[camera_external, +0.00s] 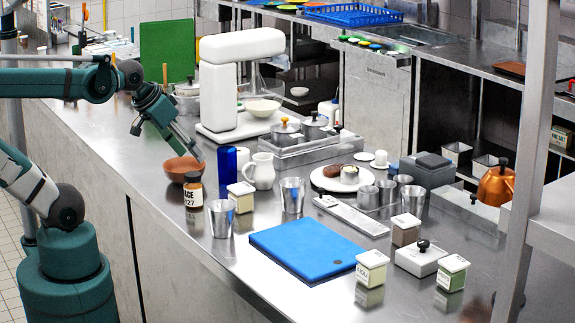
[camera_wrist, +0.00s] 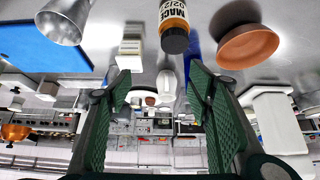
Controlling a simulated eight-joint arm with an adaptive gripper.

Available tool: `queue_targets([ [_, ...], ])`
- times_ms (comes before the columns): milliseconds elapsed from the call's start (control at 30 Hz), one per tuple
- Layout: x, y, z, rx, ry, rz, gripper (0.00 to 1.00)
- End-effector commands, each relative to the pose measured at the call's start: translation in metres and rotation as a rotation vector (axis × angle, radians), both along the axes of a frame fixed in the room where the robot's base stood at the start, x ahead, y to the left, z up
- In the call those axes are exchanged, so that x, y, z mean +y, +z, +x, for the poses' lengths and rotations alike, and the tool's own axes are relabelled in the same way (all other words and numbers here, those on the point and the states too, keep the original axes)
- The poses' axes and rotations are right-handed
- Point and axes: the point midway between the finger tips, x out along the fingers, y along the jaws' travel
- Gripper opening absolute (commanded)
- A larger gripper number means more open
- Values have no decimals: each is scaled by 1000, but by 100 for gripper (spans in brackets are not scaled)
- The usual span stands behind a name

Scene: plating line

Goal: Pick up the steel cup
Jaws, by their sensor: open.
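A steel cup (camera_external: 221,218) stands upright near the counter's front edge, left of the blue board; it seems to be the one at the top left of the wrist view (camera_wrist: 62,22). A second steel cup (camera_external: 292,195) stands farther back. Several smaller steel cups (camera_external: 368,198) stand at the right, beside the long tray. My gripper (camera_external: 197,157) is above the counter near the brown bowl, to the left of and behind the front cup. Its two green fingers (camera_wrist: 160,88) are apart with nothing held between them.
A brown bowl (camera_external: 181,170), a labelled jar (camera_external: 193,190), a blue cylinder (camera_external: 227,165), a white-lidded canister (camera_external: 241,196) and a white pitcher (camera_external: 260,171) crowd around the cups. A blue board (camera_external: 305,247) lies to the right. A white mixer (camera_external: 222,90) stands behind.

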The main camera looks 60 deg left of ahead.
Motion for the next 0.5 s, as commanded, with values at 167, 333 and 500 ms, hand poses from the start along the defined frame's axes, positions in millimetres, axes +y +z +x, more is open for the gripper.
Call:
queue_targets([
  [167,0,15,0,0,0,0,51],
  [333,-2,19,1,12,19,-26,51],
  [500,-9,13,2,40,60,-87,51],
])
